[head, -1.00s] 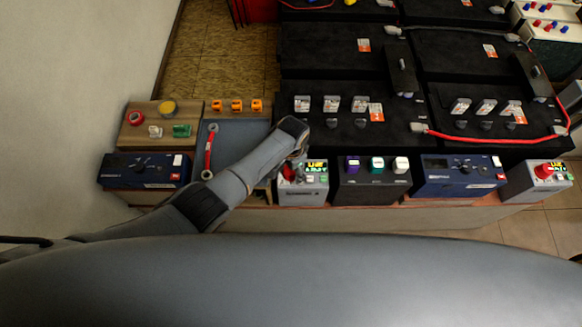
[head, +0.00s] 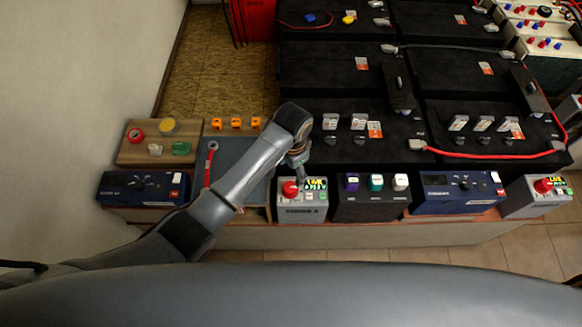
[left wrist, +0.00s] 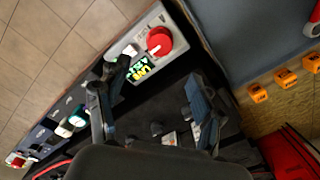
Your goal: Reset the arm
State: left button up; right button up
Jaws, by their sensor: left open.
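My left arm comes in from the left in the head view and reaches over the bench. Its gripper (head: 301,178) points down above the grey box (head: 302,213) with a red knob (head: 290,188) and a lit green-yellow display (head: 316,184). In the left wrist view the two dark fingers (left wrist: 155,95) are spread apart with nothing between them. The red knob (left wrist: 159,40) and display (left wrist: 140,71) lie beyond the fingers there. I cannot tell the gripper's exact height above the box. My right gripper is not in view.
Black battery blocks (head: 330,70) fill the back. A black box with coloured buttons (head: 372,207), a blue meter (head: 458,192) and another grey box (head: 537,197) line the front edge. On the left are a wooden tray (head: 133,156), blue mat (head: 232,153) and red-handled wrench (head: 209,165).

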pick_arm(q)
jog(key=shift+r, duration=0.15)
dwell(0.4)
jog(key=s+a+r+n+t, duration=0.2)
jog(key=s+a+r+n, duration=0.25)
jog(key=s+a, duration=0.55)
jog(key=s+a+r+n+t, duration=0.1)
jog(key=s+a+r+n, duration=0.3)
jog(key=s+a, duration=0.7)
notch_tip(320, 180, down, 28)
jog(key=s+f+g+b, duration=0.1)
jog(key=s, duration=0.1)
jog(key=s+a+f+g+b, duration=0.1)
jog(key=s+a+f, duration=0.1)
jog(key=s+f, duration=1.4)
jog(key=shift+a+f, duration=0.15)
jog(key=shift+a, duration=0.2)
